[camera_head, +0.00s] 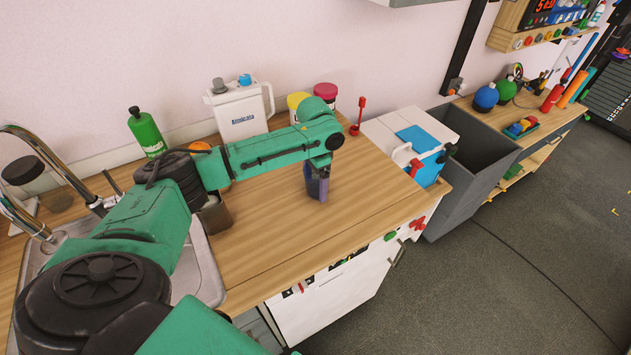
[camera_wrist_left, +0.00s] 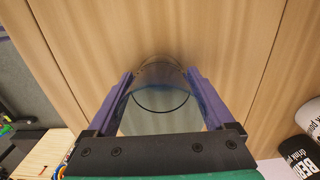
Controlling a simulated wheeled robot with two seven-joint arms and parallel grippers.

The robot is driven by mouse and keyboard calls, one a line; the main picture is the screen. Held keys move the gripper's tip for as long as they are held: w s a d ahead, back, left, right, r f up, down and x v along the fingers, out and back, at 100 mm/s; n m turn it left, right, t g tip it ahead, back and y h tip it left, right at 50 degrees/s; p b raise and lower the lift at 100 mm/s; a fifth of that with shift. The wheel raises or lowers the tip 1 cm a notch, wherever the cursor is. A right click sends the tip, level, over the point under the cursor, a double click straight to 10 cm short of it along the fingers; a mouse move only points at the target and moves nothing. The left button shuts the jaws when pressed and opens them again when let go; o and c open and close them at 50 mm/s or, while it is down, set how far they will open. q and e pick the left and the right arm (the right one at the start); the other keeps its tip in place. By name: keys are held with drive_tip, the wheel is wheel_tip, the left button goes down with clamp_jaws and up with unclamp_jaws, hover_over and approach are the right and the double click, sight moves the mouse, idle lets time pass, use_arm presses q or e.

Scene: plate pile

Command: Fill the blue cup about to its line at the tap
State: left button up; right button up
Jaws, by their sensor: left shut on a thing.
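My left gripper (camera_head: 317,182) reaches over the wooden counter (camera_head: 290,235), right of the sink. Its purple fingers are shut on a clear, bluish-grey cup, seen in the wrist view (camera_wrist_left: 160,90) between the fingertips. In the head view the fingers mostly hide this cup. I cannot make out a fill line or any water in it. The tap (camera_head: 45,155) is a curved chrome spout at the far left, over the metal sink (camera_head: 205,265), which my arm partly covers. My right gripper is not in view.
A green bottle (camera_head: 146,132), a white jug (camera_head: 240,112), a yellow jar (camera_head: 298,104) and a pink jar (camera_head: 326,94) stand along the wall. A brownish see-through container (camera_head: 216,215) stands by the sink. A red item (camera_head: 358,115) stands behind the gripper. The counter's front is clear.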

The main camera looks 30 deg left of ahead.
use_arm(q)
drive_tip(key=o, duration=1.1)
drive_tip(key=shift+f, duration=0.15)
